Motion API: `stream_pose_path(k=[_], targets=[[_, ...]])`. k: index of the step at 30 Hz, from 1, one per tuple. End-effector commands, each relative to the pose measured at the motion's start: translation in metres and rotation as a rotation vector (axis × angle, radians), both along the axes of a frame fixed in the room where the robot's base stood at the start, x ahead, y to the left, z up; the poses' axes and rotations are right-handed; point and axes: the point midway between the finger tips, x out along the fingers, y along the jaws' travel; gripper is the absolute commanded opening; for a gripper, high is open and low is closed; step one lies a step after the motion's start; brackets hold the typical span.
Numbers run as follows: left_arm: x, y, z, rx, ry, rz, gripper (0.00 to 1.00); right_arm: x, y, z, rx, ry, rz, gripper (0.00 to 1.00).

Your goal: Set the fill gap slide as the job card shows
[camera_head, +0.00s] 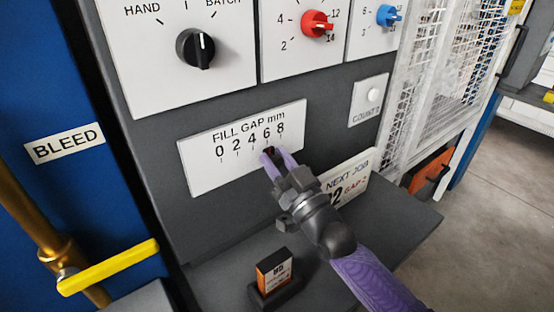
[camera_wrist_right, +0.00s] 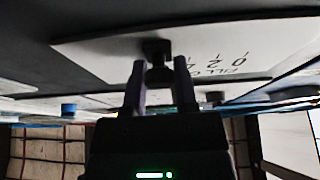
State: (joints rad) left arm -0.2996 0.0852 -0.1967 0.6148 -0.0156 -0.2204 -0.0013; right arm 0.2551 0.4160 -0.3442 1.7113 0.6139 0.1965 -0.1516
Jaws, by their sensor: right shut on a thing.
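The fill gap plate (camera_head: 200,175) is white, marked FILL GAP mm with a scale from 0 to 8. My right gripper (camera_head: 277,156) is at the slide, just below the 6 and 8 marks. The right wrist view shows its two fingers (camera_wrist_right: 160,75) closed around the dark slide knob (camera_wrist_right: 157,48). In the head view the fingers mostly hide the knob, so its exact setting is hard to read; it looks near 6. My left gripper is out of view.
Above are a black HAND/BATCH knob (camera_head: 195,48), a red dial (camera_head: 317,24) and a blue dial (camera_head: 388,15). A white button (camera_head: 373,94) sits to the right. A small orange-and-white box (camera_head: 274,272) stands in a dark holder on the grey ledge (camera_head: 220,262) below.

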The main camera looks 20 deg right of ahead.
Motion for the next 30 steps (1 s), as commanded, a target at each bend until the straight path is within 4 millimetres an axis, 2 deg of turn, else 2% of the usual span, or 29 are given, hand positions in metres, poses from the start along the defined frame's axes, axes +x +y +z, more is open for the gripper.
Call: stream_pose_path(k=[17, 24, 30], targets=[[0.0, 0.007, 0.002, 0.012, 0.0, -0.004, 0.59, -0.001, 0.002, 0.0, 0.0, 0.002, 0.0, 0.0], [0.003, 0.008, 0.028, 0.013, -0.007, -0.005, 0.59, -0.015, 0.041, 0.003, 0.003, 0.004, 0.002, 0.0], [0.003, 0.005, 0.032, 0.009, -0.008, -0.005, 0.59, -0.021, 0.057, 0.0, 0.0, 0.004, 0.0, 0.0]])
